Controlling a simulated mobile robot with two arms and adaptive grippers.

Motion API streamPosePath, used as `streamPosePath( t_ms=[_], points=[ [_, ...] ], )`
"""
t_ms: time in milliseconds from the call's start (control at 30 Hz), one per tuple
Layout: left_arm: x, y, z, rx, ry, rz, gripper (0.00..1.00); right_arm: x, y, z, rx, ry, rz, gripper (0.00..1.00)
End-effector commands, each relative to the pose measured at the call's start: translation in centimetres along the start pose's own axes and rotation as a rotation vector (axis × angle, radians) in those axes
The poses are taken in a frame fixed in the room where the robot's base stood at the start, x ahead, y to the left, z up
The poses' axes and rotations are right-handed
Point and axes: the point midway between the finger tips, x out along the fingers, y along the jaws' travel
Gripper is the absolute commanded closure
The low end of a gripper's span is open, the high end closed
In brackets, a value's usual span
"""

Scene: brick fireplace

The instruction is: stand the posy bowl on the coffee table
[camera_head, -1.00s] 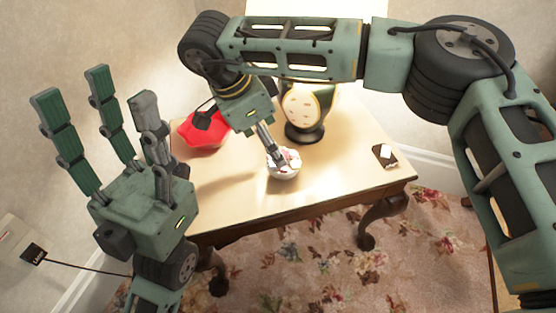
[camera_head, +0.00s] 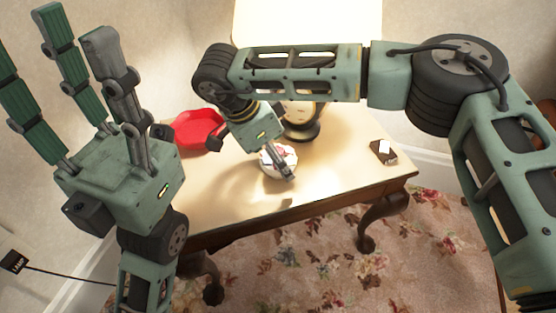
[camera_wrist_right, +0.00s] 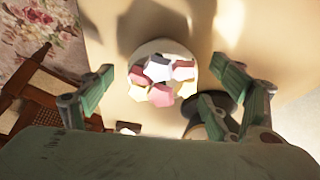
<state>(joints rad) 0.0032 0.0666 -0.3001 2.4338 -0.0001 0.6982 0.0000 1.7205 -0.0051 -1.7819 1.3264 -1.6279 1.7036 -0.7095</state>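The posy bowl (camera_head: 271,172), small and white with pink, white and yellow pieces on top, appears upright on the coffee table (camera_head: 330,165). Contact under it is hard to see. My right gripper (camera_head: 252,158) is low over the bowl. One finger passes in front of it and partly hides it. In the right wrist view the bowl (camera_wrist_right: 150,51) lies between the spread fingers of the right gripper (camera_wrist_right: 160,80), with gaps on both sides. My left gripper (camera_head: 52,42) is empty and raised at the left, its fingers spread upward.
A red dish (camera_head: 196,133) lies on the table left of the bowl. A dark round-based object (camera_head: 303,130) stands behind it, partly hidden by my arm. A small brown and white item (camera_head: 383,152) lies near the right corner. The table's front right is clear.

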Motion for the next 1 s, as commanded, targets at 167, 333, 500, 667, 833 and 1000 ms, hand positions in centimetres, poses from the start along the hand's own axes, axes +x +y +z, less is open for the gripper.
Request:
streamPosePath(
  t_ms=[167,333,500,667,833,1000],
  points=[
    [-0.01,0.01,0.0,0.0,0.0,0.0,0.49,-0.03,0.0,0.02,0.0,0.0,0.0,0.35],
    [-0.01,0.02,0.0,0.0,0.0,0.0,0.49,-0.03,0.01,0.03,0.0,-0.001,0.0,0.5],
    [-0.02,0.02,0.0,-0.001,0.0,0.0,0.49,-0.03,0.01,0.04,0.0,-0.001,0.0,0.65],
    [-0.02,0.02,0.0,-0.001,0.0,0.0,0.49,-0.06,0.0,0.03,0.0,-0.001,0.0,0.76],
    [0.06,0.01,0.0,-0.001,0.0,0.0,0.49,-0.15,0.0,0.02,0.0,-0.001,0.0,0.76],
    [0.48,-0.05,-0.17,-0.001,0.003,-0.002,0.49,-0.94,0.11,-0.13,0.0,-0.001,0.0,0.76]
  ],
)
